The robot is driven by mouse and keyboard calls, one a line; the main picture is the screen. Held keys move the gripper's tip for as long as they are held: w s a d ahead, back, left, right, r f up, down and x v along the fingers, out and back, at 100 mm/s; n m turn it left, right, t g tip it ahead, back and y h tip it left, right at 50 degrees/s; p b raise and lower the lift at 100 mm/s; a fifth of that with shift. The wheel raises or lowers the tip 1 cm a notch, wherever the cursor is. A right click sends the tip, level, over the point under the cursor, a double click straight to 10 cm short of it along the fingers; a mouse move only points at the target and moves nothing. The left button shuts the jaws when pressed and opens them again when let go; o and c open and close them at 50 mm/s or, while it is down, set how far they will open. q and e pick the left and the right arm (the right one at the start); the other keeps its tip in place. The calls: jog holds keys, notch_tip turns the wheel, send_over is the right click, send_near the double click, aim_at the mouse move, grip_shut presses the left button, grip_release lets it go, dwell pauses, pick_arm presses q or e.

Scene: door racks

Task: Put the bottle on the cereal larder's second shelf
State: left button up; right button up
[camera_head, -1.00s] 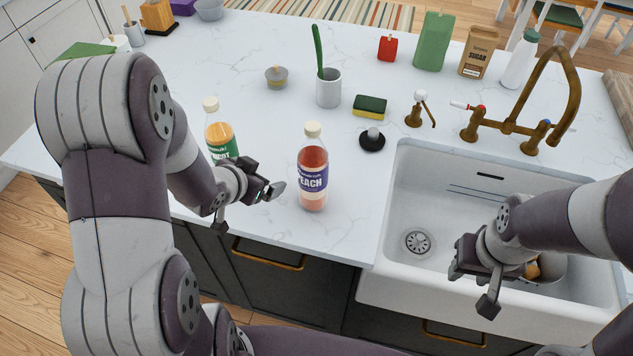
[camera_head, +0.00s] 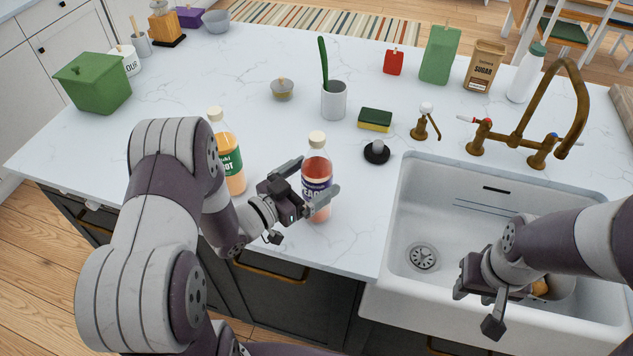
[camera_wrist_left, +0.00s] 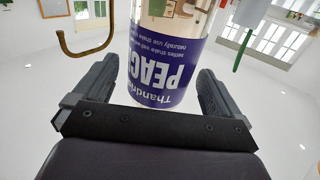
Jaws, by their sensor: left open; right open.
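A clear peach bottle with a purple label and cream cap (camera_head: 316,165) stands upright on the white counter. My left gripper (camera_head: 318,190) is open at the bottle, with one finger on either side of it. In the left wrist view the bottle (camera_wrist_left: 165,75) appears upside down between the open fingers (camera_wrist_left: 150,95), with gaps beside it. A second bottle, orange with a green label (camera_head: 229,160), stands to the left, partly behind my left arm. My right gripper (camera_head: 476,302) is open and empty over the sink. No larder shelf is in view.
The white sink (camera_head: 420,215) with a brass tap (camera_head: 515,128) lies to the right. A black stopper (camera_head: 377,152), a sponge (camera_head: 375,119), and a grey cup (camera_head: 334,100) stand behind the bottle. A green box (camera_head: 93,82) is at the far left. The counter between is mostly clear.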

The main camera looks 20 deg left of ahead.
pick_arm(q)
jog(key=x, duration=0.3)
jog(key=shift+w+d, duration=0.2)
jog(key=shift+s, duration=0.1)
jog(key=c, duration=1)
jog(key=shift+r, duration=0.1)
jog(key=c, duration=0.7)
